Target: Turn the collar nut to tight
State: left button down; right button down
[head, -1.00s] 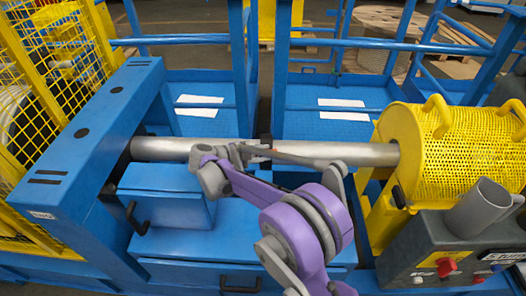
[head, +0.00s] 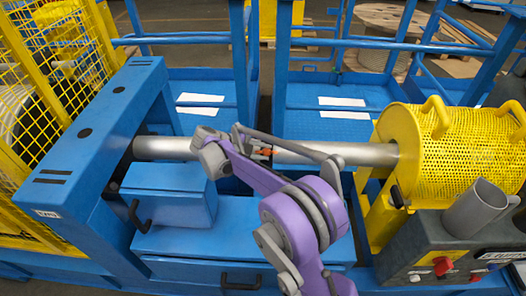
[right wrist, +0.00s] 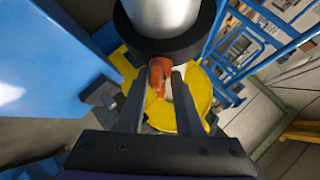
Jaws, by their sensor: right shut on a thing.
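A silver shaft (head: 310,154) runs from the blue housing on the left to the yellow mesh guard on the right. In the right wrist view, a black collar (right wrist: 172,45) rings the pale shaft (right wrist: 160,10), and an orange handle-like part (right wrist: 159,72) sticks out below it. I take the collar and orange part for the collar nut. My right gripper (right wrist: 160,88) is shut on the orange part, one finger on each side. In the head view the orange part (head: 263,152) shows at mid-shaft, beside my arm, which hides most of the collar. My left gripper is not in view.
The blue housing (head: 95,140) stands on the left and the yellow mesh guard (head: 455,150) on the right. A grey mug (head: 478,210) stands on the dark control box with a red switch (head: 442,265). Blue rails stand behind the shaft.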

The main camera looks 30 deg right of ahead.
jog(key=c, duration=0.8)
grip_release()
jog(key=shift+a, duration=0.1)
jog(key=v, duration=1)
jog(key=shift+a+r, duration=0.2)
jog(key=shift+a, duration=0.05)
